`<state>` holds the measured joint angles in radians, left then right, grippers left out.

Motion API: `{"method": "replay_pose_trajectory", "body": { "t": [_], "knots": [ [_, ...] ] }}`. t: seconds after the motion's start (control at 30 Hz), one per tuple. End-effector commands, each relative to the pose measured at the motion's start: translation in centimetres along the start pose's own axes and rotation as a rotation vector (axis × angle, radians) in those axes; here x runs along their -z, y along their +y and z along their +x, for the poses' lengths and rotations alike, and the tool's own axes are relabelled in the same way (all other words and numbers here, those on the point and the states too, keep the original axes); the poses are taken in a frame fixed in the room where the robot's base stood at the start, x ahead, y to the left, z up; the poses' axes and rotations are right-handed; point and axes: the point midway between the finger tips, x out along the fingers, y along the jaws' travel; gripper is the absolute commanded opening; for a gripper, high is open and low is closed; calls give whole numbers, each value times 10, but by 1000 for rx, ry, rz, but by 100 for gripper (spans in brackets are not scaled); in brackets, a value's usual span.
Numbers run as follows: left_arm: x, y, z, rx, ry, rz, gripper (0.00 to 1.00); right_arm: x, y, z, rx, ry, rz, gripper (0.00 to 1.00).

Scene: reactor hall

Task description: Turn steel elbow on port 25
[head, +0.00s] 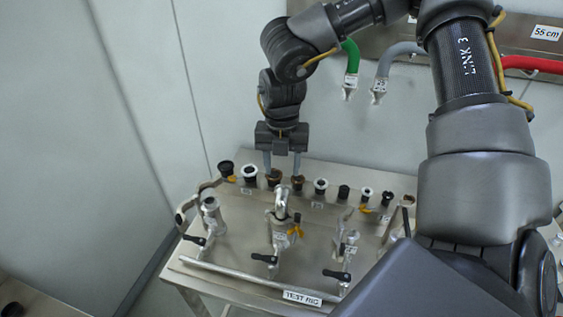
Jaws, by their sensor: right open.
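My right gripper (282,171) is open, pointing down over the back row of ports on the steel test rig bench (205,262). Its two fingertips are apart and close to two brown-topped ports (273,178) (297,182); I cannot tell whether they touch. A shiny steel elbow (282,198) stands on the middle fitting, just in front of and below the gripper. Other metal pipe fittings stand at the left (211,212) and right (350,243). Port number labels are too small to read, so I cannot tell which port is 25. My left gripper is not in view.
Black-handled valves (265,258) line the front near a "TEST RIG" label (302,298). Black and white-ringed ports (321,186) fill the back row. Green (352,57), grey (395,52) and red (535,65) hoses hang behind. My arm hides the bench's right side.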

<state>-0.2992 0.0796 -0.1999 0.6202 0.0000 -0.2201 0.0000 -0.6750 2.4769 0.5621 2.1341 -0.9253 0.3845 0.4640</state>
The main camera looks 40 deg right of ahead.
Motion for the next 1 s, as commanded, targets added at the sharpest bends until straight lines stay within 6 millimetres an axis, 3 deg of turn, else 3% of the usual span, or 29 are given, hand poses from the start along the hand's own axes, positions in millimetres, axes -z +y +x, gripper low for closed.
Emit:
{"method": "replay_pose_trajectory", "body": {
  "t": [0.5, 1.0],
  "knots": [
    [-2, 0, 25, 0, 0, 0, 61, 0, 0, 54, 0, 0, 0, 49],
    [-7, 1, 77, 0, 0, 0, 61, 0, 1, 96, -1, -1, -1, 49]
  ]
}}
